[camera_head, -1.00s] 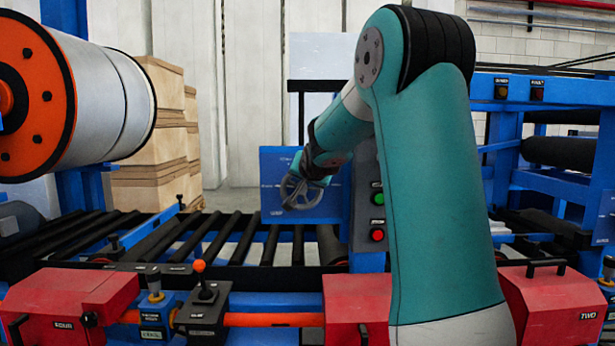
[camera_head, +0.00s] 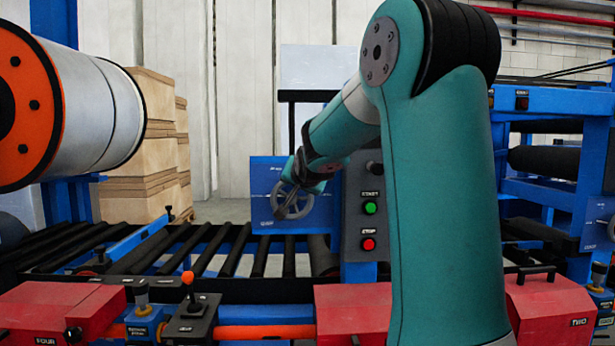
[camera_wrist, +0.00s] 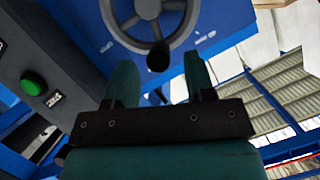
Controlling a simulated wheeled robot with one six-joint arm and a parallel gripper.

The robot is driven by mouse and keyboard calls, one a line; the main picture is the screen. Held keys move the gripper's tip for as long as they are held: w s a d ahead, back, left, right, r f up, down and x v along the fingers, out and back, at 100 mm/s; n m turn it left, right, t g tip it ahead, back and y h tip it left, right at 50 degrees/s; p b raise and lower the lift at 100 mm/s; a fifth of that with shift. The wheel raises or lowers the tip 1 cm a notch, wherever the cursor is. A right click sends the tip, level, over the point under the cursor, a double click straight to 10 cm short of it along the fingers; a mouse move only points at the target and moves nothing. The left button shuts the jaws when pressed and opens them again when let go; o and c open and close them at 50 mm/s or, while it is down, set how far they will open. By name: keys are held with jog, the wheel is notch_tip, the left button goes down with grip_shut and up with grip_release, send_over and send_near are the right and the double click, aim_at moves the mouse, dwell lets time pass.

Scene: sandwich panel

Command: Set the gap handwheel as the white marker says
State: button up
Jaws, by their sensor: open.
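The grey handwheel (camera_head: 309,206) stands on the blue panel (camera_head: 262,180) in the middle of the head view. In the wrist view its rim (camera_wrist: 122,36) and spokes are cut by the top edge, and its black knob (camera_wrist: 158,57) points toward me. My gripper (camera_wrist: 161,78) is open and empty, with its teal fingers on either side below the knob; I cannot tell whether they touch it. In the head view my gripper (camera_head: 292,190) overlaps the wheel. Small white marks (camera_wrist: 205,37) show on the panel beside the wheel, too small to read.
A grey box with a green start button (camera_head: 370,208) and a red stop button (camera_head: 368,244) stands right of the wheel. The green button (camera_wrist: 32,82) is left of my fingers in the wrist view. Rollers (camera_head: 230,250) and red blocks (camera_head: 60,312) lie in front.

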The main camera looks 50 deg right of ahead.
jog(key=p+v, duration=0.4)
jog(key=v, duration=0.9)
jog(key=shift+s+a, duration=0.2)
jog(key=shift+a, duration=0.05)
jog(key=a+f+n+g+y, duration=0.1)
jog(key=a+f+n+y, duration=0.4)
jog(key=a, duration=0.6)
jog(key=a+f+n+g+y, duration=0.1)
jog(key=a+f+n+y, duration=0.35)
jog(key=a, duration=0.65)
jog(key=s+a+f+n+g+y, duration=0.1)
jog(key=s+a+f+n+g, duration=0.2)
jog(key=s+a, duration=0.4)
jog(key=s+a+f+n+g+y, duration=0.2)
jog(key=s+a+f+n+g, duration=0.1)
jog(key=s+a+n+g, duration=0.2)
jog(key=s+a+n, duration=0.2)
jog(key=a+n, duration=0.1)
jog(key=shift+s+g, duration=0.3)
